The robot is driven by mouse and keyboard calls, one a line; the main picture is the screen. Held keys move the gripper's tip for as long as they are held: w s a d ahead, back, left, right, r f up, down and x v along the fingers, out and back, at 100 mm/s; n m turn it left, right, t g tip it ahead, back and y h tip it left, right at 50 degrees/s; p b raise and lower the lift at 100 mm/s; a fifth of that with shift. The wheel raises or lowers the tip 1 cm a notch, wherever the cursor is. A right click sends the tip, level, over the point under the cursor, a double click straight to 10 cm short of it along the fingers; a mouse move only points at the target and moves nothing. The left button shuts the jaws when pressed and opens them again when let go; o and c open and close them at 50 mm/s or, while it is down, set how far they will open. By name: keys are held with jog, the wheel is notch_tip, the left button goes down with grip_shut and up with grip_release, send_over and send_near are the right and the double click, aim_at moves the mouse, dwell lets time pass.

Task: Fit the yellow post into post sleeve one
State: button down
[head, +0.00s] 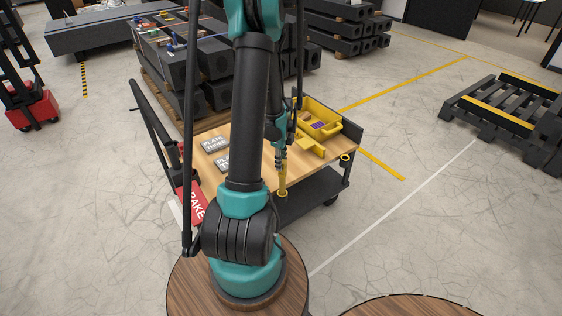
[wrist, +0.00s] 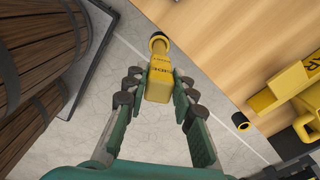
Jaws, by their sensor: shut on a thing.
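The yellow post (wrist: 160,78) is held between the fingers of my gripper (wrist: 159,92), which is shut on it. It has dark lettering on its side. In the head view my gripper (head: 281,152) is over the near edge of the cart, and the post (head: 282,178) hangs upright below it. A dark-rimmed yellow sleeve (wrist: 158,40) shows at the post's far end, at the cart edge. I cannot tell whether the post's tip is inside it or just above it. Another dark-rimmed yellow sleeve (head: 346,158) is at the cart's right corner, also in the wrist view (wrist: 240,121).
The wooden cart top (head: 205,178) carries grey plates (head: 214,144) on the left and a yellow tray (head: 320,118) with small items at the back right. A red brake sign (head: 194,203) is at the cart's left. Open floor (head: 420,220) lies to the right.

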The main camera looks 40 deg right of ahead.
jog(key=shift+f, duration=0.4)
jog(key=c, duration=1.2)
grip_release()
jog(key=shift+r, duration=0.1)
jog(key=shift+r, duration=2.45)
notch_tip(320, 180, up, 12)
